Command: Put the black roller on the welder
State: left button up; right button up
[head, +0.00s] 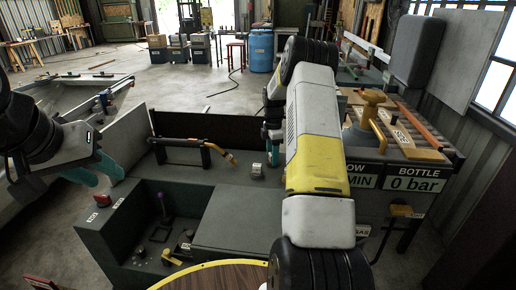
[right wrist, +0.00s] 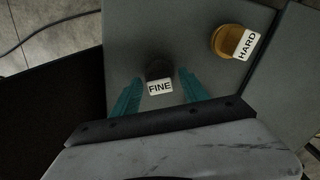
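In the right wrist view a small dark round piece labelled FINE (right wrist: 158,69), which looks like the black roller, stands on a grey-green surface. My right gripper (right wrist: 160,78) has its teal fingers apart, one on each side of this piece, with narrow gaps showing. In the head view my right arm hides most of that gripper and the piece. The dark green machine with a sunken control panel (head: 245,217) in the middle may be the welder; I cannot tell for sure. My left gripper (head: 96,174) is open and empty, left of this machine.
An ochre round piece labelled HARD (right wrist: 228,40) stands right of the dark one. A black bar handle (head: 180,143) is on the machine. A panel reading BOTTLE 0 bar (head: 413,178) and a yellow valve (head: 372,105) are at right. A blue barrel (head: 261,50) stands behind.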

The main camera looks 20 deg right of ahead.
jog(key=shift+r, duration=0.1)
jog(key=s+a+r+m+t, duration=0.1)
jog(key=s+a+r, duration=0.1)
jog(key=r, duration=0.5)
jog(key=s+a+r+m, duration=0.1)
jog(key=s+a+r, duration=0.1)
jog(key=r, duration=0.6)
jog(key=s+a+r+m+t, duration=0.1)
jog(key=s+a+r, duration=0.1)
jog(key=r, duration=0.5)
jog(key=s+a+r+m+t, duration=0.1)
jog(key=s+a+r+m, duration=0.5)
jog(key=s, duration=0.4)
jog(key=s+a+m+t+y, duration=0.1)
jog(key=s+a+m, duration=0.2)
jog(key=s, duration=0.6)
jog(key=s+a+m+t+y, duration=0.1)
jog(key=s+a+m+t, duration=0.1)
jog(key=s, duration=0.8)
jog(key=a+m, duration=0.1)
jog(key=m, duration=0.1)
jog(key=shift+s+a+f+m, duration=0.15)
jog(key=shift+a+m, duration=0.15)
jog(key=shift+m, duration=0.1)
